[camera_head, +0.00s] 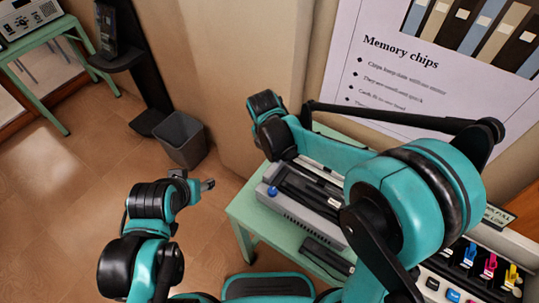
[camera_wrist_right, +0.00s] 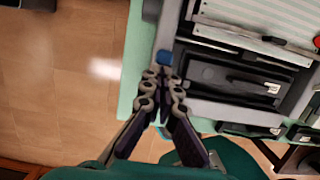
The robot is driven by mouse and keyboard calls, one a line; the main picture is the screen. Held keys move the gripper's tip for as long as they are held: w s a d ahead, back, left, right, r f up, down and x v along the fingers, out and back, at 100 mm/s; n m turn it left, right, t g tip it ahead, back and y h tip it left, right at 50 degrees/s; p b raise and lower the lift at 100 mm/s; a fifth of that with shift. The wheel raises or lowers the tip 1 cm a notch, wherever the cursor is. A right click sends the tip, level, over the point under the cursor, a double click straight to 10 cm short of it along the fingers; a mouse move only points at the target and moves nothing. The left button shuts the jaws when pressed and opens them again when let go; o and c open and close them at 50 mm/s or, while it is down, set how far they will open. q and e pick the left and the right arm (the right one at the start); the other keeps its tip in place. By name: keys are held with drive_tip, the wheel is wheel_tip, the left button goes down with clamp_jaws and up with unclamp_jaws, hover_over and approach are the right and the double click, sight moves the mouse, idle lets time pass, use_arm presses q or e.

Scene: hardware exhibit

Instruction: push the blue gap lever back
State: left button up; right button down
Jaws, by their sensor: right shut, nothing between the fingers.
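The blue gap lever (camera_head: 272,191) is a small blue knob at the left end of a grey printer (camera_head: 300,216) on a green table. In the right wrist view the lever (camera_wrist_right: 164,57) lies just beyond the fingertips of my right gripper (camera_wrist_right: 164,76). That gripper is shut with nothing between its fingers; whether it touches the lever is unclear. My right gripper's fingers are not seen in the head view, where my right arm covers part of the printer. My left gripper (camera_head: 208,184) is over the floor, left of the table; its finger opening is too small to tell.
The green table (camera_head: 238,213) has its left edge close to the printer. Coloured cartridges (camera_head: 490,265) stand at the right. A dark bin (camera_head: 181,139) is on the floor. A wall with a poster (camera_head: 400,75) rises behind the table.

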drive_tip(key=shift+w+d+r+g, duration=0.15)
drive_tip(key=shift+w+d+g, duration=0.2)
drive_tip(key=shift+w+g, duration=0.05)
drive_tip(key=shift+w+d+y, duration=0.3)
drive_tip(key=shift+w+y, duration=0.1)
drive_tip(key=shift+w, duration=0.1)
drive_tip(key=shift+s, duration=0.1)
drive_tip(key=shift+r+p, duration=0.75)
drive_tip(key=shift+r, duration=0.05)
